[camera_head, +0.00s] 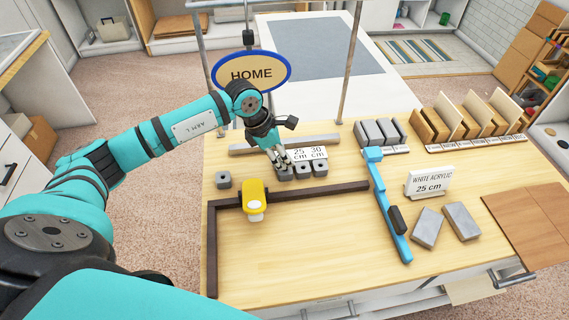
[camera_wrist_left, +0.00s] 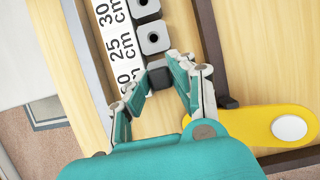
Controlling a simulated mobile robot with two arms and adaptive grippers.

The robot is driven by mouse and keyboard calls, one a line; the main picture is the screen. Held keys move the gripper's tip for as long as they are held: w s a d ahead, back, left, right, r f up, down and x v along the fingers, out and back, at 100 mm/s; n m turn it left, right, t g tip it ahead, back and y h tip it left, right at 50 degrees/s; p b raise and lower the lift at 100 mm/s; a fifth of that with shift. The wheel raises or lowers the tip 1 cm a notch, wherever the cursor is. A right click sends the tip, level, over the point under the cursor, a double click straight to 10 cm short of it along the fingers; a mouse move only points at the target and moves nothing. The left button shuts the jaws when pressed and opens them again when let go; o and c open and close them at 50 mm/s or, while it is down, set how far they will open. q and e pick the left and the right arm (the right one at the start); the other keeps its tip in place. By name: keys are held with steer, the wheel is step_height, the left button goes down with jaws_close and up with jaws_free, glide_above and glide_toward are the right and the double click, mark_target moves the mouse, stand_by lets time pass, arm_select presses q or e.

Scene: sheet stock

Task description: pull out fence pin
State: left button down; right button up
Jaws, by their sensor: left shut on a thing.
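My left gripper (camera_head: 280,158) is over the nearest of three grey holed blocks, the one at the left end of the row (camera_head: 285,174) beside the label with 25 cm and 30 cm. In the left wrist view its two fingers (camera_wrist_left: 160,72) are closed about a dark grey piece (camera_wrist_left: 157,76), which looks like the fence pin. The fingers hide much of it, and I cannot tell how deep it sits in the block. The other two blocks, 25 cm (camera_wrist_left: 153,39) and 30 cm (camera_wrist_left: 145,8), show empty holes. My right gripper is not in view.
A dark L-shaped fence (camera_head: 340,189) with a yellow clamp piece (camera_head: 254,196) lies close by. The front left tabletop is clear.

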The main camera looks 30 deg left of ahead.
arm_select(q)
steer(key=shift+r+p, duration=0.95)
steer(key=shift+r, duration=0.95)
